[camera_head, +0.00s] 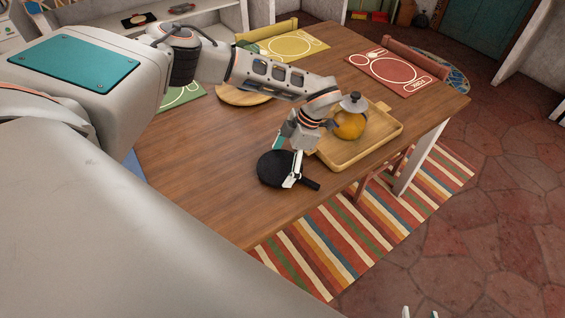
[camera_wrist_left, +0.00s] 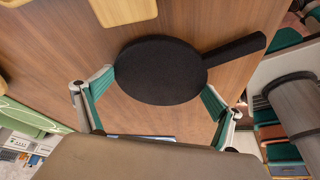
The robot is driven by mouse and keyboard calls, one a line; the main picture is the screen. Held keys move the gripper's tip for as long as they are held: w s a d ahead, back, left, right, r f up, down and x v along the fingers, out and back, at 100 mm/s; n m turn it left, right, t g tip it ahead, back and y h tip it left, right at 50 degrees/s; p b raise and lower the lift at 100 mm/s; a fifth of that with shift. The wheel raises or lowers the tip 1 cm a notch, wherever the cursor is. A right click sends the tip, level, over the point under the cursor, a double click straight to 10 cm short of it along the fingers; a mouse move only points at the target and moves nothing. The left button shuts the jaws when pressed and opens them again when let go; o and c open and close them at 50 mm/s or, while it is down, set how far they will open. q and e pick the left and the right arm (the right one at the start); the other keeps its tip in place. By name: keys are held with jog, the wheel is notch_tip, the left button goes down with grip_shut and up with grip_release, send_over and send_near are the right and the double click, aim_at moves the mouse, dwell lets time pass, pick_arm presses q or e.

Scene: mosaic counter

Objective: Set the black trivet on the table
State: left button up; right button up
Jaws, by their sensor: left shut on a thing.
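The black trivet (camera_head: 273,168) is a round, flat disc with a short handle pointing to the lower right in the head view. It is at the near part of the wooden table, beside the tray; I cannot tell whether it touches the tabletop or is slightly above it. My left gripper (camera_head: 291,178) reaches down onto it and is shut on it. In the left wrist view the trivet (camera_wrist_left: 160,70) shows between the two teal-padded fingers. Only two pale fingertips of my right gripper (camera_head: 420,313) show at the bottom edge, apart, with nothing seen between them.
A wooden tray (camera_head: 385,143) with an orange fruit (camera_head: 349,125) and a grey-lidded jar (camera_head: 353,102) stands right of the trivet. Red (camera_head: 388,72), yellow (camera_head: 300,46) and green placemats lie farther back, near a round wooden board (camera_head: 243,97). The tabletop left of the trivet is clear.

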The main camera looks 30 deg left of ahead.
pick_arm(q)
jog(key=shift+r, duration=0.1)
jog(key=o, duration=1.3)
jog(key=shift+f, duration=0.2)
jog(key=v, duration=1.2)
jog(key=shift+r+b, duration=0.2)
jog(key=shift+b, duration=0.1)
